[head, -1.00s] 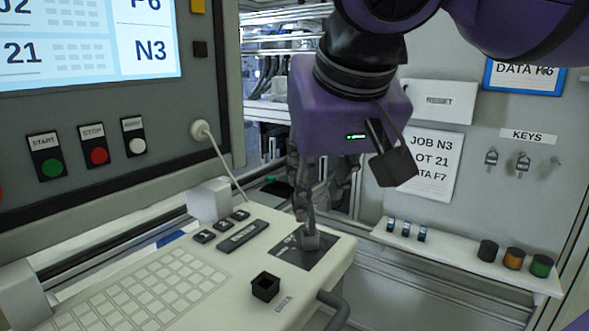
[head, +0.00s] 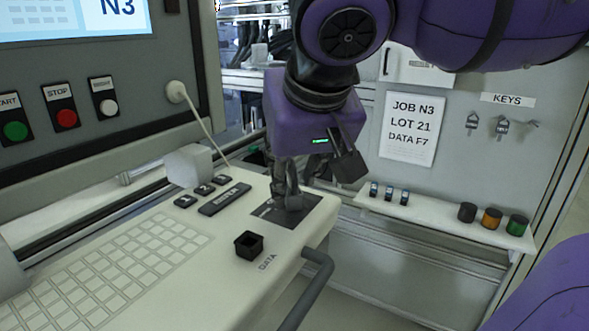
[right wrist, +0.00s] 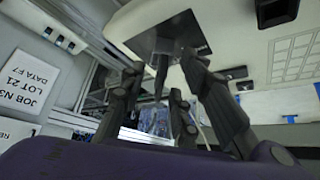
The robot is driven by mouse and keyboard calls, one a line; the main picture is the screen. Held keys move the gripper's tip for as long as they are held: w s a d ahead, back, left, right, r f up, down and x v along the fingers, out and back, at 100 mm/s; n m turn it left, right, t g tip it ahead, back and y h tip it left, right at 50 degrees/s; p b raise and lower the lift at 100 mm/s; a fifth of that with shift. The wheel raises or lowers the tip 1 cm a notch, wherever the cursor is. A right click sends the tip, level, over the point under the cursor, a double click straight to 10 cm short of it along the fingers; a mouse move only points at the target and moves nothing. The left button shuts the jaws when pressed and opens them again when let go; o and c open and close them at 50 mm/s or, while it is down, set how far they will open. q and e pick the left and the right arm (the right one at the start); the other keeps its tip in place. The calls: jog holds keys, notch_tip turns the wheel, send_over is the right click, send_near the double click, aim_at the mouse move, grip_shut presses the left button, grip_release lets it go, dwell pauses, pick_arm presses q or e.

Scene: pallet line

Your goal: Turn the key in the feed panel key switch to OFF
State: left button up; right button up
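The key switch sits on a dark square plate (head: 312,215) on the sloping feed panel (head: 215,245). The plate also shows at the top of the right wrist view (right wrist: 183,27). A dark, narrow key (right wrist: 161,75) stands out from the switch there. My right gripper (head: 287,198) points down at the plate. In the right wrist view its fingers (right wrist: 163,72) are spread, with the key between them and gaps visible on both sides. The fingers hide most of the switch in the head view, and I cannot read the switch's position marks. My left gripper is not in view.
A black square socket (head: 249,245) marked DATA and a grey handle (head: 316,275) lie close to the plate. A white block (head: 188,165) and dark buttons (head: 205,190) stand left of my gripper. A shelf (head: 440,214) holds coloured caps; keys (head: 472,124) hang above.

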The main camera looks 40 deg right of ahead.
jog(key=c, duration=0.5)
grip_shut()
jog(key=shift+w+f+m+g+h+b, duration=0.15)
jog(key=shift+m+g+h+b, duration=0.25)
jog(key=shift+m, duration=0.5)
jog(key=m+h, duration=0.1)
jog(key=m, duration=0.1)
jog(key=m+g+h+b, duration=0.1)
jog(key=m, duration=0.1)
jog(key=shift+w+a+b, duration=0.1)
jog(key=shift+a+b, duration=0.1)
jog(key=shift+b, duration=0.1)
jog(key=shift+m+g+h+b, duration=0.3)
jog(key=shift+m+g+b, duration=0.4)
jog(key=shift+m, duration=0.3)
jog(key=o, duration=0.6)
grip_release()
jog(key=shift+c, duration=0.2)
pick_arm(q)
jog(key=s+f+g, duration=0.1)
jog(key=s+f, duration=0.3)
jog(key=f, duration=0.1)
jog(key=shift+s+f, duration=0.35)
pick_arm(e)
jog(key=shift+o, duration=0.2)
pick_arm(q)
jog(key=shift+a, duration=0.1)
